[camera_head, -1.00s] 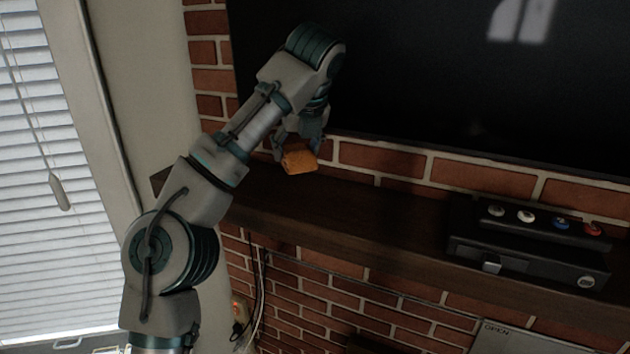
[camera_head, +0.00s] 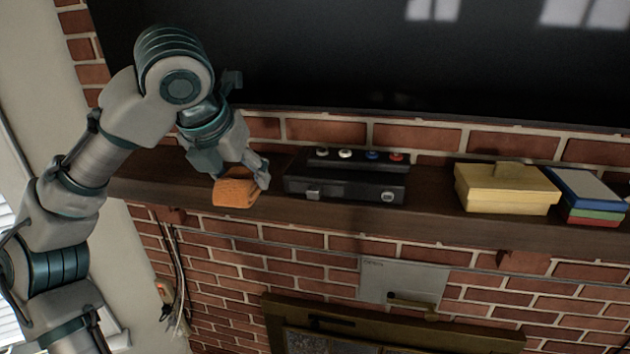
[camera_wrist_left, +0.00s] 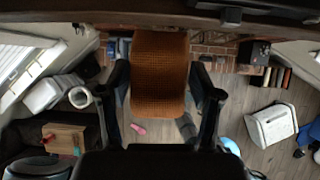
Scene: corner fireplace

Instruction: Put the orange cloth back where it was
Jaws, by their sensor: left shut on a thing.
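The orange cloth (camera_head: 236,192) is a small folded piece at the mantel shelf, left of a black box. My left gripper (camera_head: 240,180) is shut on it from above, with a finger at each side. In the left wrist view the orange cloth (camera_wrist_left: 159,75) fills the space between the two dark fingers of my left gripper (camera_wrist_left: 162,95). In the head view the cloth is at the shelf's front edge; I cannot tell whether it touches the wood. My right gripper is not in view.
The dark wooden shelf (camera_head: 150,172) holds a black box with coloured knobs (camera_head: 345,187) close right of the cloth. A yellow box (camera_head: 505,198) and stacked books (camera_head: 590,195) stand further right. A large dark screen (camera_head: 370,60) is above. The shelf left of the gripper looks bare.

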